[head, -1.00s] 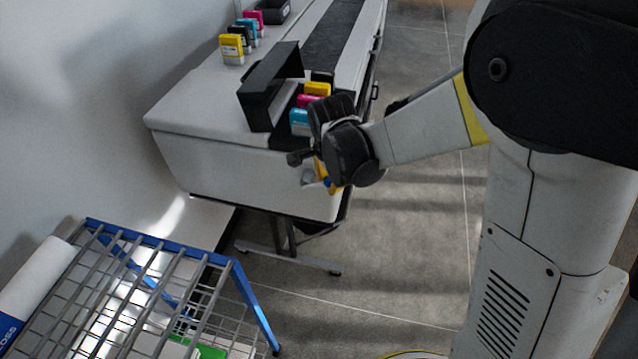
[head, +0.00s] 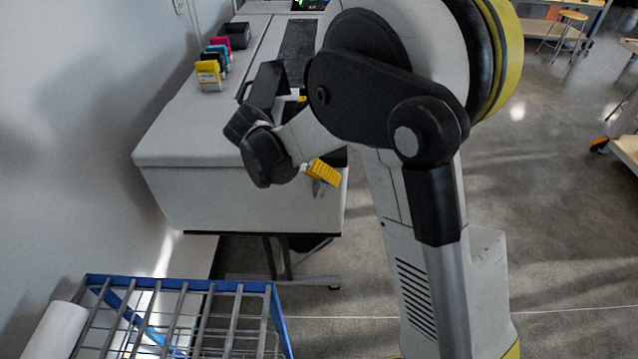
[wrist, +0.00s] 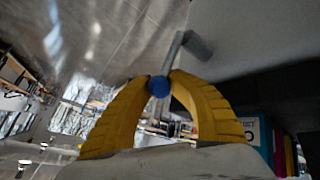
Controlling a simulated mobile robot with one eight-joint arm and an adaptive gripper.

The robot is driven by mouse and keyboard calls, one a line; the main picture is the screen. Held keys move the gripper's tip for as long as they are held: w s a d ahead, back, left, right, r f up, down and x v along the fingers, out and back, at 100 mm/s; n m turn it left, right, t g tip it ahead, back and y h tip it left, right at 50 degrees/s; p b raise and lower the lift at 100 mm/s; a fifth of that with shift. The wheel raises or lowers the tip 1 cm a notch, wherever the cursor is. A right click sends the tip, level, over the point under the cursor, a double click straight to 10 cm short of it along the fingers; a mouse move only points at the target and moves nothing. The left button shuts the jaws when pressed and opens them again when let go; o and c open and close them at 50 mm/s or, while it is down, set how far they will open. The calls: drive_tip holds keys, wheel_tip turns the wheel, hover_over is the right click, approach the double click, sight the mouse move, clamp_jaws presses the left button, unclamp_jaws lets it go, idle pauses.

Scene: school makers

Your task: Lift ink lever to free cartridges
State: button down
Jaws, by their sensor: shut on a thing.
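The ink lever is a grey bar (wrist: 173,52) with a blue round knob (wrist: 159,87) in the wrist view. My gripper (wrist: 158,80) has its yellow fingertips closed around the knob. In the head view my gripper (head: 322,173) is at the printer's front right corner, and a small grey piece (head: 319,189), perhaps the lever, shows beside the fingers. In the wrist view cyan (wrist: 258,138), magenta (wrist: 290,156) and yellow (wrist: 302,160) cartridges stand in the bay at the right. In the head view my arm hides most of the bay. I cannot tell how far the lever is raised.
The black bay cover (head: 267,84) stands open on the printer (head: 190,125). Several spare cartridges (head: 208,76) stand in a row along its left, with a black box (head: 236,35) behind. A blue-edged wire cart (head: 180,284) is in front.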

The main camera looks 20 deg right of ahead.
drive_tip(key=shift+a, duration=0.15)
idle(0.4)
drive_tip(key=c, duration=1.1)
unclamp_jaws()
drive_tip(key=shift+c, duration=0.2)
drive_tip(key=shift+a+r, duration=0.1)
drive_tip(key=v, duration=1.2)
drive_tip(key=shift+a+f, duration=0.15)
drive_tip(key=shift+f, duration=0.1)
